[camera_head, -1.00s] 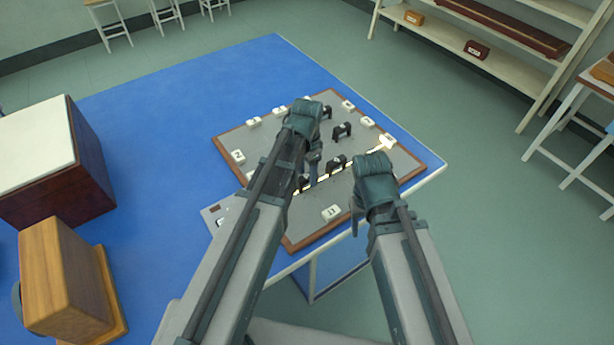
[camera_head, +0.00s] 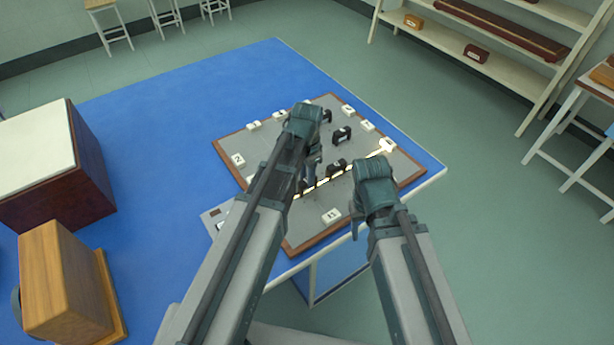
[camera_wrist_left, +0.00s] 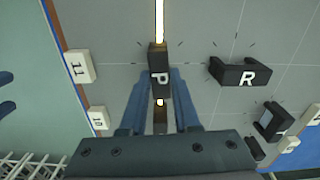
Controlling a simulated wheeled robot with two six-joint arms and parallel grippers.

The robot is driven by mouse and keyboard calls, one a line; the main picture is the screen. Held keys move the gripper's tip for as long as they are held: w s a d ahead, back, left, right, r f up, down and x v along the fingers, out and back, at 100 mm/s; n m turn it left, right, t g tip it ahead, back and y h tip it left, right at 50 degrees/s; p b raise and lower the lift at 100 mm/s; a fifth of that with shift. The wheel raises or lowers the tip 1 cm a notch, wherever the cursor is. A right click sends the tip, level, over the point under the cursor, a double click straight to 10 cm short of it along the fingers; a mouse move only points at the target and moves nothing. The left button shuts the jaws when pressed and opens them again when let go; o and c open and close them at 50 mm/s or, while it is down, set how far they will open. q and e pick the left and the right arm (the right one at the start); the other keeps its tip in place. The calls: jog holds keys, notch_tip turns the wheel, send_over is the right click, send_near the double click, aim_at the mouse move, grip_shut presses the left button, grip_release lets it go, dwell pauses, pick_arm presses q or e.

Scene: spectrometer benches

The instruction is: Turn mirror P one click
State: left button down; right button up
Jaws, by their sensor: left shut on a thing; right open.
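Mirror P, a small black block (camera_wrist_left: 159,75) with a white letter P, stands on the grey board (camera_head: 310,232). In the left wrist view, the two blue fingers of my left gripper (camera_wrist_left: 160,88) are on either side of it, shut on it. A bright beam meets it from the top of that view, and a lit spot shows just behind it. In the head view my left gripper (camera_head: 309,180) reaches down to the board and mostly hides P. My right gripper (camera_head: 355,222) is open and empty above the board's near right side.
Mirror R (camera_wrist_left: 240,73) stands close beside P. Other black blocks (camera_head: 341,135) and white numbered tags (camera_head: 331,215) are on the board. The beam runs to a lit tag (camera_head: 387,146). A wooden box (camera_head: 62,275) is at left on the blue table (camera_head: 180,120).

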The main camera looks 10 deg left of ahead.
pick_arm(q)
jog(key=n, duration=0.4)
jog(key=shift+n, duration=1.8)
jog(key=c, duration=0.6)
grip_release()
jog(key=shift+c, duration=0.2)
jog(key=shift+r, duration=0.1)
notch_tip(320, 180, up, 14)
jog(key=p, duration=1.3)
jog(key=shift+f+p, duration=0.2)
jog(key=shift+p, duration=0.2)
